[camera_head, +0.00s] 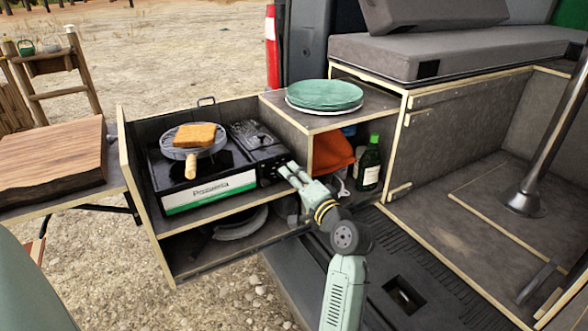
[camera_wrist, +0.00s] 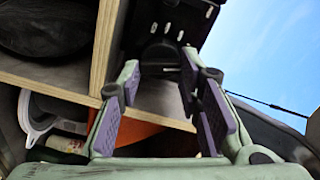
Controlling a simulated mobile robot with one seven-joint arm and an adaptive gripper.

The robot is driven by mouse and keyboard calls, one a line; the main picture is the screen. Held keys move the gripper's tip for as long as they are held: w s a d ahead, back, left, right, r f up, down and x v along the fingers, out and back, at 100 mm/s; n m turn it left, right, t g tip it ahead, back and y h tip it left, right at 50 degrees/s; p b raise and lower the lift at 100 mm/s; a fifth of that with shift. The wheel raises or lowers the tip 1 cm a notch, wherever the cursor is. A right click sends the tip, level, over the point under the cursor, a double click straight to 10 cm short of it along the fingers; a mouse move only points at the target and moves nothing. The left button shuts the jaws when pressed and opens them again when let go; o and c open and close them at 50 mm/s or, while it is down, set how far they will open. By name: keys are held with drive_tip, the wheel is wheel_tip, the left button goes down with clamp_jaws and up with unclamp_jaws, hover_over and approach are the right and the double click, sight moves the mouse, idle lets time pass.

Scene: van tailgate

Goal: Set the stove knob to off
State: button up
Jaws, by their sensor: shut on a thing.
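The camping stove (camera_head: 209,195) sits in the upper compartment of the pull-out wooden unit, with a white and green front panel. My gripper (camera_head: 287,171) reaches the right end of the stove's front, where the knob is. In the wrist view my gripper (camera_wrist: 160,72) has its purple-padded fingers on either side of the black stove knob (camera_wrist: 157,52) and is shut on it. The fingers mostly hide the knob in the head view. I cannot read which setting the knob is at.
A round grill pan with toast (camera_head: 195,135) stands on the stove, its wooden handle (camera_head: 190,167) pointing forward. Green plates (camera_head: 325,94) are stacked on the shelf to the right. A green bottle (camera_head: 369,165) and an orange item (camera_head: 332,151) stand below the plates.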

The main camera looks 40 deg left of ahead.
drive_tip(key=shift+m+p, duration=1.6)
drive_tip(key=shift+m, duration=0.3)
drive_tip(key=o, duration=1.1)
drive_tip(key=shift+o, duration=0.2)
drive_tip(key=shift+d, duration=0.1)
drive_tip(key=v, duration=1.2)
drive_tip(key=shift+f, duration=0.1)
